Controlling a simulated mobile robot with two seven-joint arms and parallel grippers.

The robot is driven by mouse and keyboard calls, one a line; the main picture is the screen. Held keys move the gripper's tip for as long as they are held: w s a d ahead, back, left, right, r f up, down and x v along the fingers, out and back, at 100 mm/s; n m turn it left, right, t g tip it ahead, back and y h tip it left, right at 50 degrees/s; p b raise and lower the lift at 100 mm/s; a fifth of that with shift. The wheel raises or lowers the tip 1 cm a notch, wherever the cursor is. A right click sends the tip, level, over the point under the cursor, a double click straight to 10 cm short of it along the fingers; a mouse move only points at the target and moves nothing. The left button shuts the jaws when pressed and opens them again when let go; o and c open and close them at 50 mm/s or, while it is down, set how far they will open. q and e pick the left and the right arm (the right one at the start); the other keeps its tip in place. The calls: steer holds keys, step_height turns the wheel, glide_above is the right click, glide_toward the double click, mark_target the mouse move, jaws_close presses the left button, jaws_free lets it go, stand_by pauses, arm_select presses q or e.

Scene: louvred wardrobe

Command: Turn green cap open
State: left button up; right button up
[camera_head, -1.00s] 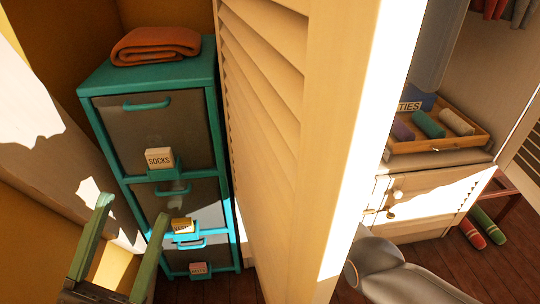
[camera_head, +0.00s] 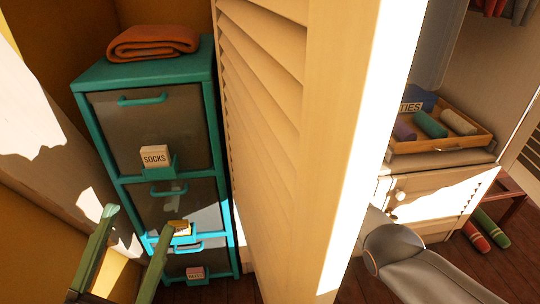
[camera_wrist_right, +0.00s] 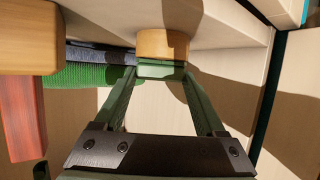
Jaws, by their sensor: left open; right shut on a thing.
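A green ribbed thing (camera_wrist_right: 95,76) lies beyond, to the left. My left gripper (camera_head: 145,219) is open and empty at the lower left, in front of the teal drawer unit (camera_head: 207,115).
An orange folded cloth (camera_head: 152,42) lies on the drawer unit, whose front carries a SOCKS label (camera_head: 155,157). Right of the door, a wooden tray (camera_head: 445,145) holds rolled ties, above a cream drawer front (camera_head: 440,195). Red and green rolls (camera_head: 490,222) lie low at the right.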

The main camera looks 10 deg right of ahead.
steer(key=shift+f, duration=0.1)
steer(key=o, duration=1.3)
steer(key=shift+s+d+r+p, duration=0.1)
steer(key=shift+s+r+p, duration=0.15)
steer(key=shift+p, duration=0.2)
steer(key=p+v, duration=0.4)
steer(key=p, duration=0.1)
steer(key=shift+s+d+r+p, duration=0.1)
steer(key=shift+s+r+p, duration=0.05)
steer(key=shift+r+p, duration=0.2)
arm_select(q)
step_height(320, 180, up, 12)
steer(key=a+p, duration=0.1)
steer(key=p, duration=0.3)
steer(key=shift+s+a+t, duration=0.2)
steer(key=shift+s+t, duration=0.05)
steer(key=shift+t, duration=0.05)
arm_select(e)
steer(key=v, duration=0.7)
steer(key=shift+s+d+f, duration=0.2)
steer(key=shift+s, duration=0.05)
arm_select(q)
steer(key=shift+f, duration=0.1)
